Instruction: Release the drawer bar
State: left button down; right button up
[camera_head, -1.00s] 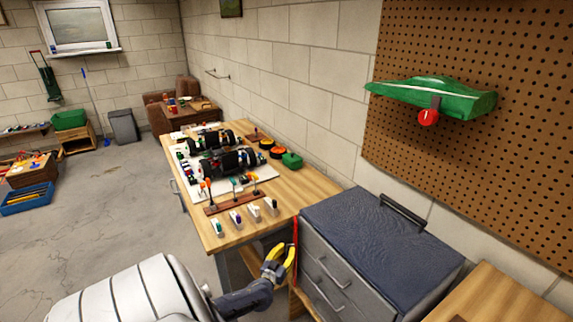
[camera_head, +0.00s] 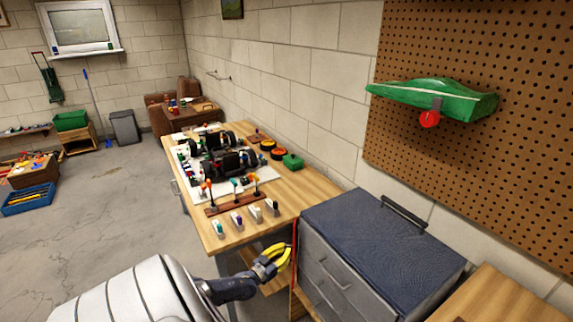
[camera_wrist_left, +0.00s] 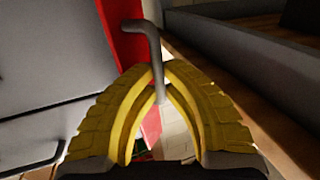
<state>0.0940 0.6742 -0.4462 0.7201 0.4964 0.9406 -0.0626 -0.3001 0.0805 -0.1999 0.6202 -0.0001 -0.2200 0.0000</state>
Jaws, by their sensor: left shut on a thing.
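My left gripper (camera_head: 286,256) has yellow fingers and is beside the left front edge of the grey tool chest (camera_head: 345,265). In the left wrist view my left gripper (camera_wrist_left: 157,82) is shut on a bent grey bar (camera_wrist_left: 156,48), whose hooked top shows above the fingertips. A red strip (camera_wrist_left: 120,38) is right behind the bar. It also shows as a thin red line at the chest's edge in the head view (camera_head: 296,240). How the bar joins the chest or the strip is not clear. My right gripper is not in view.
The chest has a dark blue top and drawers with handles (camera_head: 333,274). A wooden workbench (camera_head: 314,190) with racecar parts and small bottles stands beyond my left gripper. A pegboard (camera_head: 480,150) with a green car body (camera_head: 430,95) is at the right. Open floor (camera_head: 80,225) is at the left.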

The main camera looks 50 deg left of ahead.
pick_arm(q)
jog(key=shift+a+m+h, duration=0.3)
jog(key=shift+m+h, duration=0.3)
jog(key=shift+h, duration=0.3)
jog(key=c, duration=1.8)
grip_release()
jog(key=shift+s+d, duration=0.2)
jog(key=shift+s, duration=5.8)
